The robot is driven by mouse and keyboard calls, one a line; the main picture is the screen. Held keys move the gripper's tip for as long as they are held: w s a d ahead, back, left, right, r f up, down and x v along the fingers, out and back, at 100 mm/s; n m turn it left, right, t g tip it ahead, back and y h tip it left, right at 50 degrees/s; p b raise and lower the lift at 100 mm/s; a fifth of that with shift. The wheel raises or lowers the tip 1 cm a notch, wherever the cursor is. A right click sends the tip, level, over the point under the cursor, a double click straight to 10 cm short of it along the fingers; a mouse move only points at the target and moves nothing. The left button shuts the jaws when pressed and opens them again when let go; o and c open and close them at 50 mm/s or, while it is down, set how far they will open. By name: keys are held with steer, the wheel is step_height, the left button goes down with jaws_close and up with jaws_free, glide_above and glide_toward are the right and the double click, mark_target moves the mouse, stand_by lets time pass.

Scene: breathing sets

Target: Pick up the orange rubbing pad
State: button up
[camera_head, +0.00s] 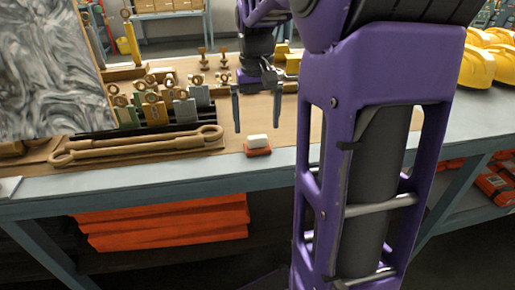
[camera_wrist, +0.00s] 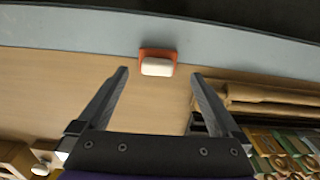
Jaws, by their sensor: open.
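The orange rubbing pad (camera_head: 258,151) lies on the workbench near its front edge, with a white block (camera_head: 258,140) on top of it. In the wrist view the orange pad (camera_wrist: 158,52) shows as an orange rim around the white block (camera_wrist: 156,67). It lies beyond my fingertips, roughly centred between them. My gripper (camera_head: 257,128) is open and empty, fingers pointing down above the bench and just behind the pad in the head view. In the wrist view my gripper (camera_wrist: 160,73) has its two fingers wide apart, not touching the pad.
A large tan wrench (camera_head: 140,146) lies left of the pad. Behind it is a rack of several tagged padlock-like pieces (camera_head: 155,108). A marbled panel (camera_head: 45,70) stands at far left. Yellow helmets (camera_head: 482,65) sit at right.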

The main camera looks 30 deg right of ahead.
mark_target(258, 136)
steer(key=shift+w+d+f+b, duration=0.15)
steer(key=shift+f+b, duration=0.2)
steer(key=shift+f, duration=1.2)
steer(key=shift+w+d+f+b, duration=0.15)
steer(key=shift+f+b, duration=0.2)
steer(key=shift+f, duration=1.15)
steer(key=shift+c, duration=0.3)
steer(key=c, duration=1.1)
step_height(258, 136, up, 10)
steer(key=shift+r+p, duration=0.1)
steer(key=shift+p, duration=1.05)
steer(key=o, duration=0.8)
steer(key=c, duration=0.6)
steer(key=shift+s, duration=0.15)
steer(key=shift+c, duration=0.2)
